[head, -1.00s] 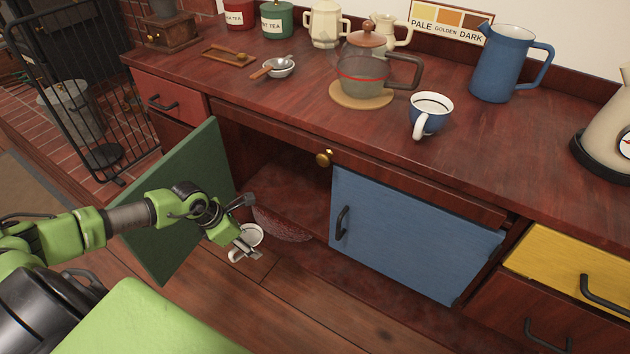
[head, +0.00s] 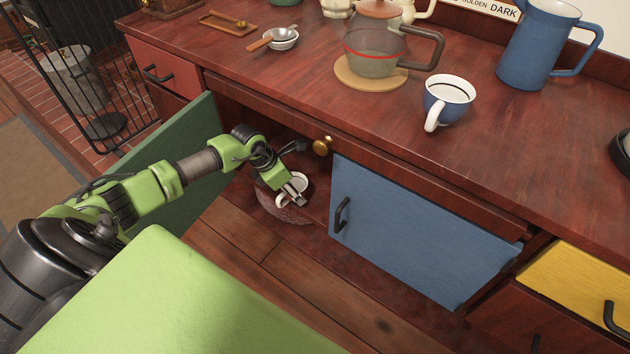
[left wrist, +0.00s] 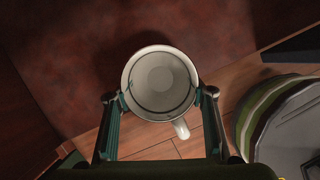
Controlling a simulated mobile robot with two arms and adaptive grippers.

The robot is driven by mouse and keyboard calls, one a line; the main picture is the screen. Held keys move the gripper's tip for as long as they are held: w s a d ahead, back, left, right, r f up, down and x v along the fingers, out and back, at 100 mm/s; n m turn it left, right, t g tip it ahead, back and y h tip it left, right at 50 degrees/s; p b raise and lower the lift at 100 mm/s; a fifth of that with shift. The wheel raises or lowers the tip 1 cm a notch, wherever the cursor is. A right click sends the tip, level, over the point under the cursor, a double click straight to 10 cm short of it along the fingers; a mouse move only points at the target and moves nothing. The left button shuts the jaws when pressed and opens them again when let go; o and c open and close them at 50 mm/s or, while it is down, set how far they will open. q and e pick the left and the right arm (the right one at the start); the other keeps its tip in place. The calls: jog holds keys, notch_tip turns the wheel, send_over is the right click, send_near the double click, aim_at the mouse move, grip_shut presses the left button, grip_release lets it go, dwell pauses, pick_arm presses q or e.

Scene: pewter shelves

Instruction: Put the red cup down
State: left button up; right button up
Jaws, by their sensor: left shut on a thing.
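A cup (head: 282,199) with a white inside and a pale handle is held in my left gripper (head: 297,190). In the left wrist view the cup (left wrist: 160,78) sits upright between the two fingers, its handle toward the lower right. Its outer colour is hardly visible, so I cannot confirm red. My right gripper is not in view.
The green door (head: 190,185) stands open left of my arm; the blue door (head: 420,235) is closed at right. The counter above holds a blue cup (head: 440,103), a glass pot (head: 372,65) and a blue jug (head: 535,50). The yellow drawer (head: 580,285) is at far right.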

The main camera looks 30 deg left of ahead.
aim_at(319, 186)
pick_arm(q)
jog(key=w+d, duration=0.1)
jog(key=w, duration=0.1)
jog(key=w+d, duration=0.1)
jog(key=w, duration=0.1)
jog(key=w+d+b, duration=0.1)
jog(key=w, duration=0.1)
jog(key=shift+w+d, duration=0.15)
jog(key=shift+w, duration=0.05)
jog(key=shift+w+d+f, duration=0.1)
jog(key=shift+w+f, duration=0.05)
jog(key=shift+f, duration=0.05)
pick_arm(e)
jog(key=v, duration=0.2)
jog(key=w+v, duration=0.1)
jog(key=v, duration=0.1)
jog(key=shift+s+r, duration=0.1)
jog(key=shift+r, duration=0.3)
pick_arm(q)
jog(key=shift+f, duration=0.2)
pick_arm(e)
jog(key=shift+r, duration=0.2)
pick_arm(q)
jog(key=o, duration=1.2)
jog(key=shift+o, duration=0.2)
jog(key=shift+r, duration=0.15)
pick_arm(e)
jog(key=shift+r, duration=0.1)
